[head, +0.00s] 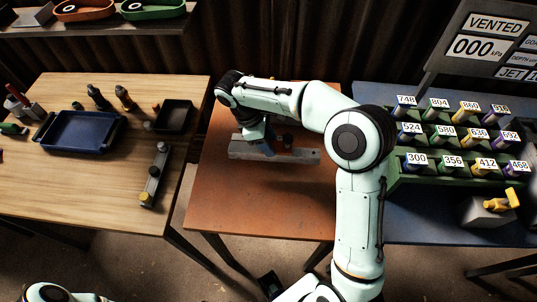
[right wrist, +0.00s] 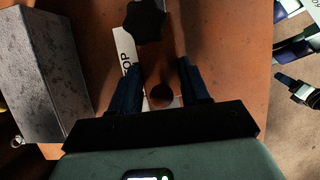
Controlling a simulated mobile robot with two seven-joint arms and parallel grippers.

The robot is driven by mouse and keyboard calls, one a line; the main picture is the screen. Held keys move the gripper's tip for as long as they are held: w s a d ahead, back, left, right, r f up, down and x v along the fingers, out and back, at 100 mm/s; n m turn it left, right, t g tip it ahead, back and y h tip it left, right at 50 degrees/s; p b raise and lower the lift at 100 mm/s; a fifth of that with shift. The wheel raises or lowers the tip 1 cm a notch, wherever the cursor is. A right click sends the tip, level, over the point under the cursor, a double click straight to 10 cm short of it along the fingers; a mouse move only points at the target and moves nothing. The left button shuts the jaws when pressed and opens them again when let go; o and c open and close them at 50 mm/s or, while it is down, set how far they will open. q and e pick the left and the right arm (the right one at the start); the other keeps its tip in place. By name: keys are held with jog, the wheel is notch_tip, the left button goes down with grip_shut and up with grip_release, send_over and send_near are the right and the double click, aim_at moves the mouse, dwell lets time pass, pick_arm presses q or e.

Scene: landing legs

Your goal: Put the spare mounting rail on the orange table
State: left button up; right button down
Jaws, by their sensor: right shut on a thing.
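The orange table (head: 225,195) stands in the middle of the head view. My right gripper (head: 268,150) is low over its back part, shut on a narrow piece that looks like the spare mounting rail. Most of that piece is hidden by the hand in the head view. A white label (right wrist: 125,55) and a black star knob (right wrist: 145,22) lie just beyond. Whether the piece touches the table I cannot tell. My left gripper is not in view.
A grey block (right wrist: 45,75) is close on the left in the right wrist view. The wooden table (head: 60,195) on the left holds a blue tray (head: 80,132) and a grey bar with knobs (head: 154,178). A green rack (head: 440,180) is right. The orange table's front is clear.

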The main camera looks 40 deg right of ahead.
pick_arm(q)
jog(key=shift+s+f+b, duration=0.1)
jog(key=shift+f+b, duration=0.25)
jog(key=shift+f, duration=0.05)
pick_arm(e)
jog(key=shift+f, duration=3.2)
jog(key=shift+f, duration=0.15)
jog(key=c, duration=0.5)
grip_release()
jog(key=p+v, duration=0.2)
jog(key=v, duration=1)
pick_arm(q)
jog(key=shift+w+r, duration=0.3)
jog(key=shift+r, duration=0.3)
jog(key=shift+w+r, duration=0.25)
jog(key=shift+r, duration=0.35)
